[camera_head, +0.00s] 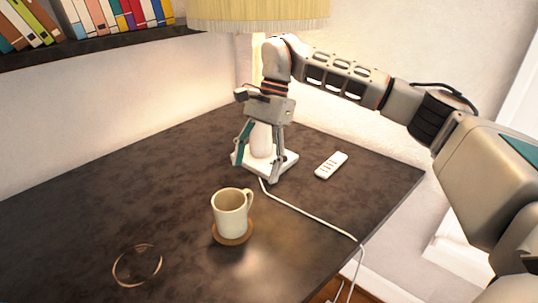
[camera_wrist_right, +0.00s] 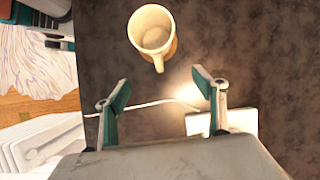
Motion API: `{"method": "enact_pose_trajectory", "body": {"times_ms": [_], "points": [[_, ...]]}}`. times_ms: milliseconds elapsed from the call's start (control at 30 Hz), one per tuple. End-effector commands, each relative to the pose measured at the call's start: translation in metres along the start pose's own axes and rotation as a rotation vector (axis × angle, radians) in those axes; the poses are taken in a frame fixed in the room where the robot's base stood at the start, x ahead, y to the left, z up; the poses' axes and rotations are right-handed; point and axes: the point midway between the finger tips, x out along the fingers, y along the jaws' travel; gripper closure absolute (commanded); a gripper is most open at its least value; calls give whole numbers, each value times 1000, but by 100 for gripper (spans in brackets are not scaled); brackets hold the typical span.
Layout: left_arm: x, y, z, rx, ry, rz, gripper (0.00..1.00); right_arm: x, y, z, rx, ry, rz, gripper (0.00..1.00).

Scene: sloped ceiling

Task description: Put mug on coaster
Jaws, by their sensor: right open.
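A cream mug (camera_head: 230,213) stands upright on a round brown coaster (camera_head: 233,237) near the front middle of the dark table. Its handle points to the right and back in the head view. In the right wrist view the mug (camera_wrist_right: 152,33) is ahead of the fingers and apart from them; the coaster is hardly visible there. My right gripper (camera_head: 258,163) is open and empty, behind and above the mug, in front of the lamp. Its two spread fingers (camera_wrist_right: 160,92) also show in the right wrist view. My left gripper is not in view.
A lamp with a white square base (camera_head: 284,161) and pleated shade (camera_head: 258,14) stands behind my gripper. Its white cord (camera_head: 310,219) runs to the table's right edge. A white remote (camera_head: 331,165) lies to the right. A thin ring (camera_head: 137,283) lies front left. The left table area is clear.

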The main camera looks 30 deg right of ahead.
Motion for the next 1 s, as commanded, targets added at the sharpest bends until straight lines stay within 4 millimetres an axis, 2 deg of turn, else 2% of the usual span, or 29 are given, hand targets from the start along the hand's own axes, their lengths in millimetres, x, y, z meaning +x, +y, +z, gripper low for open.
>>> {"method": "enact_pose_trajectory", "body": {"times_ms": [100,200,367,1000], "points": [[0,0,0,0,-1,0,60,-10,0,-21,4,1,-2,30],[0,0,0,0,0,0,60,-15,0,-34,2,1,-1,30],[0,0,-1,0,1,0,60,-20,0,-45,1,0,-1,30],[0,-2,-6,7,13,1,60,-16,-1,-44,-2,-10,1,30]]}}
